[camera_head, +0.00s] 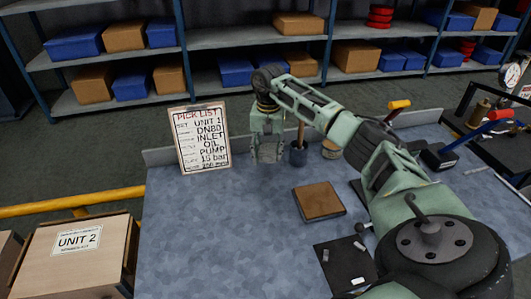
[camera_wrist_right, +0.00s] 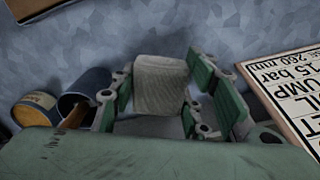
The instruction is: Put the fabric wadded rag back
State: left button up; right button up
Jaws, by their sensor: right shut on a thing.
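The wadded rag (camera_wrist_right: 160,82) is a pale grey, ribbed bundle between the fingers of my right gripper (camera_wrist_right: 158,98) in the right wrist view. My right gripper is shut on it. In the head view my right gripper (camera_head: 267,146) points down over the back of the blue-grey bench (camera_head: 235,225), just right of the pick list board. The rag shows there only as a small grey patch low between the fingers. I cannot tell whether it touches the bench top. My left gripper is not in view.
The pick list board (camera_head: 202,139) stands close left of the gripper. A dark cup (camera_head: 299,156) with a wooden handle and a tin (camera_head: 330,150) stand close right. A brown square pad (camera_head: 319,201) lies nearer. The bench's left front is clear.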

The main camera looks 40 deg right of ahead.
aim_at(266, 169)
jog(key=shift+w+a+f, duration=0.15)
jog(key=shift+w+f, duration=0.2)
jog(key=shift+f, duration=0.05)
notch_tip(266, 169, down, 4)
jog(key=b, duration=0.3)
jog(key=shift+r, duration=0.15)
jog(key=o, duration=1.2)
